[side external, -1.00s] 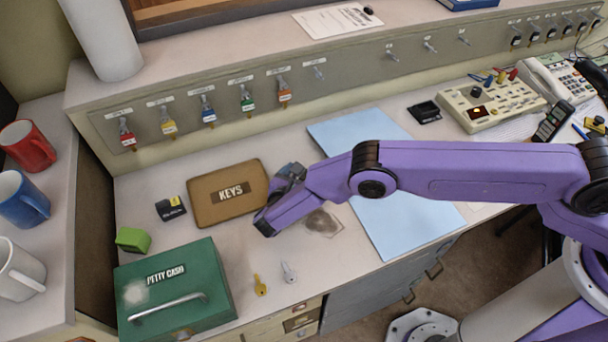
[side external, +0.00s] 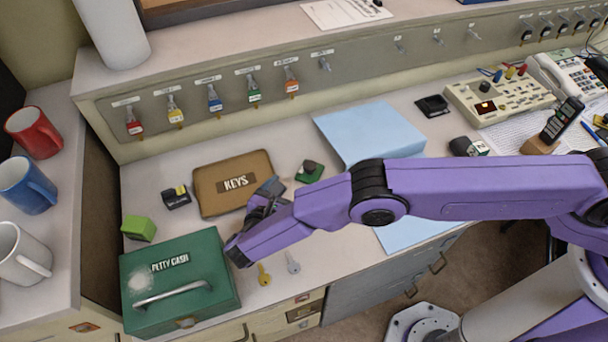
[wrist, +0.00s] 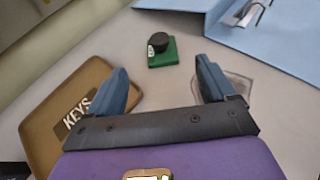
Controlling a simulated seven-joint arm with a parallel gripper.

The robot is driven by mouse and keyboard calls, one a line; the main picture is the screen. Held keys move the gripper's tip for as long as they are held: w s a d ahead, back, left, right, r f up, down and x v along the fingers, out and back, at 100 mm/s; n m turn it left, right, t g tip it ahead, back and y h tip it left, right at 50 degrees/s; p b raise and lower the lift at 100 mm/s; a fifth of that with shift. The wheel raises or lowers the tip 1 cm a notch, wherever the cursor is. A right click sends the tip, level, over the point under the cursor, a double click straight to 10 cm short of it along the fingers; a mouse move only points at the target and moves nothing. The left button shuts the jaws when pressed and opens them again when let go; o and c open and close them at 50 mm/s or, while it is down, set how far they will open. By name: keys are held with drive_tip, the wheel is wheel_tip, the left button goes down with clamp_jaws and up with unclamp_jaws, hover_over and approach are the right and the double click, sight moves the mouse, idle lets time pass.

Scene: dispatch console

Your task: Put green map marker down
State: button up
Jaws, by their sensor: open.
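The green map marker, a green square base with a black knob (side external: 309,173), stands upright on the desk to the right of the brown KEYS box. It also shows in the wrist view (wrist: 162,54), beyond my fingertips and apart from them. My gripper (side external: 262,197) is low over the desk between the KEYS box and the petty cash box. In the wrist view my gripper (wrist: 160,75) has its two blue fingers wide apart with nothing between them.
The KEYS box (side external: 207,200) is close beside my gripper. The green petty cash box (side external: 213,250), a yellow key (side external: 264,276) and a silver key (side external: 292,262) are near. A light-blue folder (side external: 370,125) lies to the right. A small bright-green block (side external: 138,228) sits at left.

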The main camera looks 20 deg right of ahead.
drive_tip(key=shift+s+a+r, duration=0.1)
drive_tip(key=s+d+r+m+g+y, duration=0.2)
drive_tip(key=s+d+r+m+g, duration=0.15)
drive_tip(key=d+r, duration=0.55)
drive_tip(key=s+d+r+m+g+y, duration=0.2)
drive_tip(key=d+r+m+g, duration=0.15)
drive_tip(key=d+r, duration=0.45)
drive_tip(key=s+d+r+m+g+y, duration=0.1)
drive_tip(key=s+d+r+m+y, duration=0.2)
drive_tip(key=s+d, duration=0.6)
drive_tip(key=s+d+r+m+g+y, duration=0.1)
drive_tip(key=s+d+r+m+y, duration=0.2)
drive_tip(key=s+d, duration=0.6)
drive_tip(key=shift+s+d+r+m, duration=0.3)
drive_tip(key=shift+s+r+m, duration=0.35)
drive_tip(key=shift+m, duration=0.05)
